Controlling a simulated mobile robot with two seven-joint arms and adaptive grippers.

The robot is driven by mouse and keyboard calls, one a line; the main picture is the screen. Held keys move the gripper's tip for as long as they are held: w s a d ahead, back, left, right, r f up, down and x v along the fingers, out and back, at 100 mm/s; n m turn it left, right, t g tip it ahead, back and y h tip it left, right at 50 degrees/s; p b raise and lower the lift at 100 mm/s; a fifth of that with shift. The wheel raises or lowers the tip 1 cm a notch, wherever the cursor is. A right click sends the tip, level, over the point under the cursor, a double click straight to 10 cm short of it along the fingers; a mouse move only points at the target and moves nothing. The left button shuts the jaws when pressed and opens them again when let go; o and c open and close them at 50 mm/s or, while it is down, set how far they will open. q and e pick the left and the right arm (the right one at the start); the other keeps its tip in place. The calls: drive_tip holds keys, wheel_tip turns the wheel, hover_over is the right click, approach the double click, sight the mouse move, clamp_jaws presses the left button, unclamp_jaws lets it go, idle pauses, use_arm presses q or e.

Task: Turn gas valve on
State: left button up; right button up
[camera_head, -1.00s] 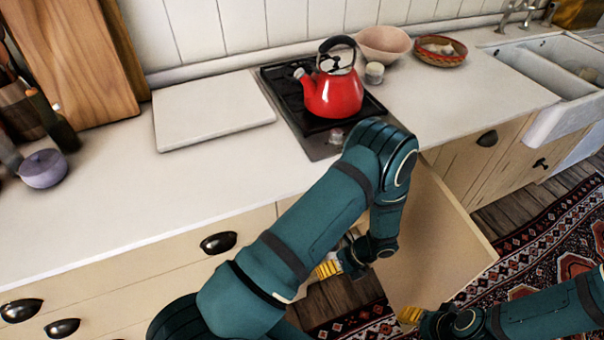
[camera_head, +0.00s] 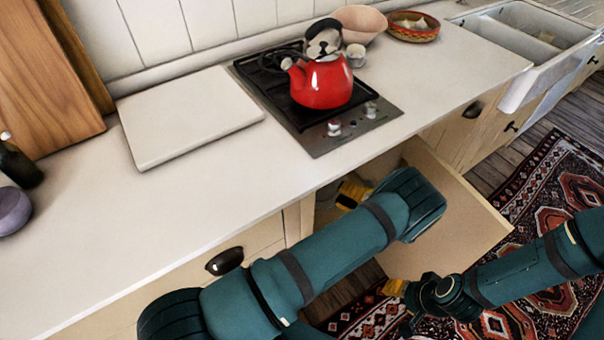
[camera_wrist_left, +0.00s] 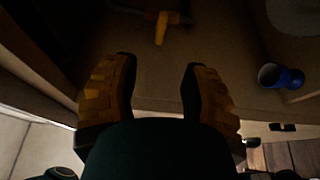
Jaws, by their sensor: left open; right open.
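A yellow valve handle (camera_wrist_left: 162,27) shows dimly at the top of the left wrist view, on a dark pipe inside the cabinet under the hob. My left gripper (camera_head: 352,193) reaches into the open cabinet below the hob, partly hidden by my own arm. In the left wrist view its yellow-padded fingers (camera_wrist_left: 158,68) are spread apart and empty. The valve handle lies ahead of them, apart from both fingers. My right gripper (camera_head: 394,287) is open in front of the cabinet, low over the rug, with nothing seen in it.
The open cabinet door (camera_head: 455,205) stands to the right of my left gripper. The counter edge and hob (camera_head: 352,130) with a red kettle (camera_head: 322,82) are above. A blue cylindrical object (camera_wrist_left: 281,76) lies at the right in the left wrist view.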

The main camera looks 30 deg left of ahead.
use_arm(q)
drive_tip(key=w+a, duration=0.1)
drive_tip(key=a, duration=1.2)
drive_tip(key=shift+w+b, duration=0.35)
drive_tip(key=shift+b, duration=0.05)
clamp_jaws()
